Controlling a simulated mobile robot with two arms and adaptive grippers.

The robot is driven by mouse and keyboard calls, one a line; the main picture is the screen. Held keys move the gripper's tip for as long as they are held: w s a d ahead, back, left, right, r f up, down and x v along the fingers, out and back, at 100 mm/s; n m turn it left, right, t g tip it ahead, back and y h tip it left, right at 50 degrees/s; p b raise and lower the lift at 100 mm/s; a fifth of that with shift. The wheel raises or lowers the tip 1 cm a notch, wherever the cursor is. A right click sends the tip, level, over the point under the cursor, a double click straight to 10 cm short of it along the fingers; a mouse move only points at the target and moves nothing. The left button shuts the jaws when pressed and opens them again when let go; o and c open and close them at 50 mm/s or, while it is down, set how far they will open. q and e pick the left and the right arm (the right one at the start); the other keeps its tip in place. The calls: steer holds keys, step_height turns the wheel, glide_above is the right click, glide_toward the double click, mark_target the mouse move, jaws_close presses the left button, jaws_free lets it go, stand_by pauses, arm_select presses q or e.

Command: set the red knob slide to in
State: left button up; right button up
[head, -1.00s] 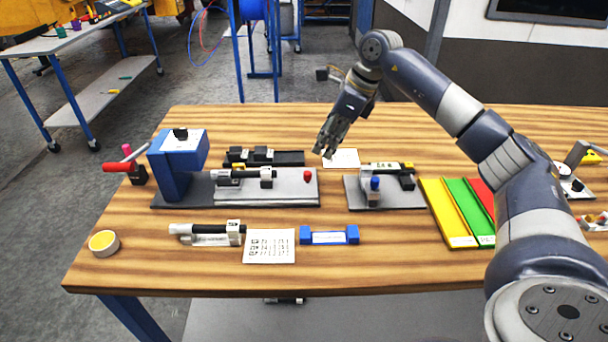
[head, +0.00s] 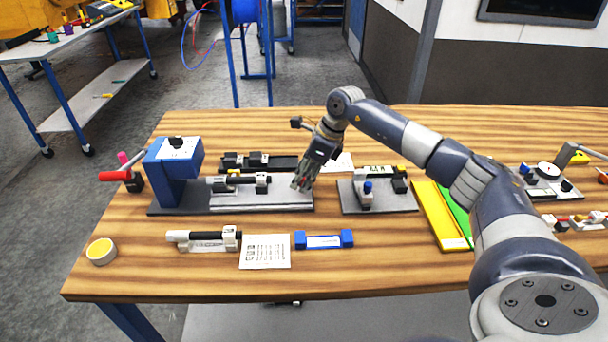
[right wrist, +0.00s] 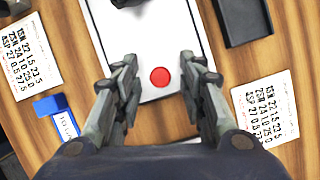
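The red knob (right wrist: 160,77) shows in the right wrist view as a round red top on a pale grey plate (right wrist: 148,30). In the head view my right gripper hides the knob; the grey plate (head: 262,197) lies in front of and beside the blue-column fixture (head: 177,170). My right gripper (head: 300,186) points down over the plate's right end. In the right wrist view its two fingers (right wrist: 160,88) stand apart on either side of the knob, open, with nothing between them held. Whether they are level with the knob I cannot tell. My left gripper is not in view.
A fixture with a blue knob (head: 367,190) stands just right of the plate. A black rail with blocks (head: 258,162) lies behind. A printed card (head: 265,252) and a blue bar (head: 324,240) lie in front.

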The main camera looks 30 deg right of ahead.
mark_target(271, 177)
jaws_close()
steer(key=w+a, duration=0.1)
steer(key=a, duration=0.1)
steer(key=w+a, duration=0.3)
steer(key=a, duration=0.2)
steer(key=shift+w+b, duration=0.15)
steer(key=shift+b, duration=0.2)
steer(key=shift+r, duration=0.1)
steer(key=shift+d, duration=0.1)
jaws_free()
